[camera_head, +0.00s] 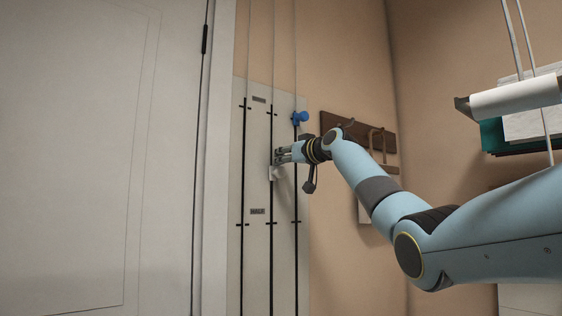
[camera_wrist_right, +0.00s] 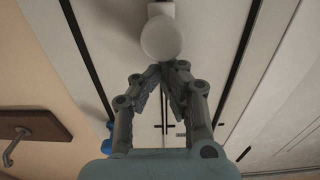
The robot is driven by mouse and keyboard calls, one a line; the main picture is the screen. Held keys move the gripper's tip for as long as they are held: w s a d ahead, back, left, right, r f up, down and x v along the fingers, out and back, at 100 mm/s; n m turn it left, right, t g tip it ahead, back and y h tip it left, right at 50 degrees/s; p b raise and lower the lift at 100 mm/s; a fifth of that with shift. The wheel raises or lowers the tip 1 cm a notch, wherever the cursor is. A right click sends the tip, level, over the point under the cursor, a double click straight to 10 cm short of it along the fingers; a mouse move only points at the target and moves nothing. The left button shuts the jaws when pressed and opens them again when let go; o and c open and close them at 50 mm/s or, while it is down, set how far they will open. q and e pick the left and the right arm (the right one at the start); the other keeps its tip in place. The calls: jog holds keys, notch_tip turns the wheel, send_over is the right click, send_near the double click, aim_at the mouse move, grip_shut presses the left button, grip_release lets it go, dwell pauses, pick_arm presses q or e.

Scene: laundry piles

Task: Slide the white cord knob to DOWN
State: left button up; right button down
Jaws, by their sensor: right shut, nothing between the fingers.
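The white cord knob (camera_head: 272,174) sits on the middle slot of the pale wall panel (camera_head: 260,190), between the upper label and the HALF label. My right gripper (camera_head: 276,156) is just above it, shut and empty. In the right wrist view, the round white knob (camera_wrist_right: 161,38) lies beyond the closed fingertips (camera_wrist_right: 168,68), close to or touching them; I cannot tell which. Its far side is hidden. My left gripper is not in view.
A blue knob (camera_head: 299,118) sits higher on the right slot. Right of the panel is a wooden hook rack (camera_head: 345,132). A white door (camera_head: 100,150) is at left.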

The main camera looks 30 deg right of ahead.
jog(key=shift+w+a+f, duration=0.1)
jog(key=shift+w+f, duration=0.05)
jog(key=shift+w, duration=0.05)
jog(key=shift+a, duration=0.1)
jog(key=shift+f, duration=0.1)
dwell(0.4)
jog(key=c, duration=0.9)
grip_release()
jog(key=shift+c, duration=0.2)
